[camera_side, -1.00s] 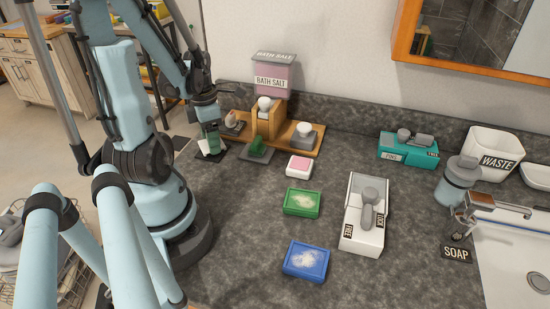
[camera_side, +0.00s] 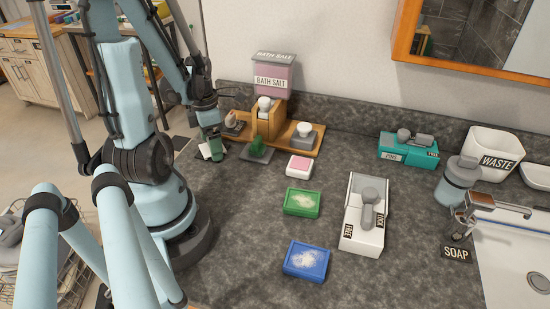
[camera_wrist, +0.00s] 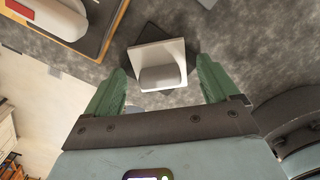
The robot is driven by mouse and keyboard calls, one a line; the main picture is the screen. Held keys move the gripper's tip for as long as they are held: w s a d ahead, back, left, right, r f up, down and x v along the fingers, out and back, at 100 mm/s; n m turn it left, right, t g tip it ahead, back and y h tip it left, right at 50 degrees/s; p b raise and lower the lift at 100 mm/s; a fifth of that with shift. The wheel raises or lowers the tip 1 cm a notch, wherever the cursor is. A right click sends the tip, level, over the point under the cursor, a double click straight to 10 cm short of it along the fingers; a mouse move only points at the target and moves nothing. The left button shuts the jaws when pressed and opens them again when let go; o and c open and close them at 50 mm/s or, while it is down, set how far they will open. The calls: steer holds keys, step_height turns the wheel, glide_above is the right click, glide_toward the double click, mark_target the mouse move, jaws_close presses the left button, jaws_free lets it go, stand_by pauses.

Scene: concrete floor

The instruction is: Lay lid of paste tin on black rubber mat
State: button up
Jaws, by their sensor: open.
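The white lid (camera_wrist: 162,56) with its rounded grey grip lies over the black rubber mat (camera_wrist: 150,32) in the wrist view. Much of the mat is hidden beneath it. My gripper (camera_wrist: 163,82) is open, with one green finger on each side of the lid and a gap on both sides. In the side view my gripper (camera_side: 213,142) is low at the mat, and the white lid (camera_side: 205,151) shows partly behind its fingers. A white open tin with pink content (camera_side: 299,166), seemingly the paste tin, stands right of the mat.
A second dark mat (camera_side: 257,155) carries a green object close to the right. A wooden tray (camera_side: 300,143) with a bath salt dispenser stands behind it. A green tin (camera_side: 302,202), a blue tin (camera_side: 306,261) and a white lock box (camera_side: 364,214) are farther right.

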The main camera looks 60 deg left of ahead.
steer(key=shift+r, duration=0.1)
steer(key=shift+r, duration=6)
steer(key=w+d+m+t, duration=0.2)
steer(key=w+d+m, duration=0.2)
steer(key=d+m, duration=0.3)
steer(key=w+d+m+t, duration=0.2)
steer(key=w+d+m, duration=0.3)
steer(key=m, duration=1.2)
steer(key=w+d+m+t, duration=0.3)
steer(key=d+m, duration=0.6)
steer(key=m, duration=0.3)
steer(key=shift+w+d+r, duration=0.35)
steer(key=shift+w+r, duration=0.1)
steer(key=shift+w, duration=0.45)
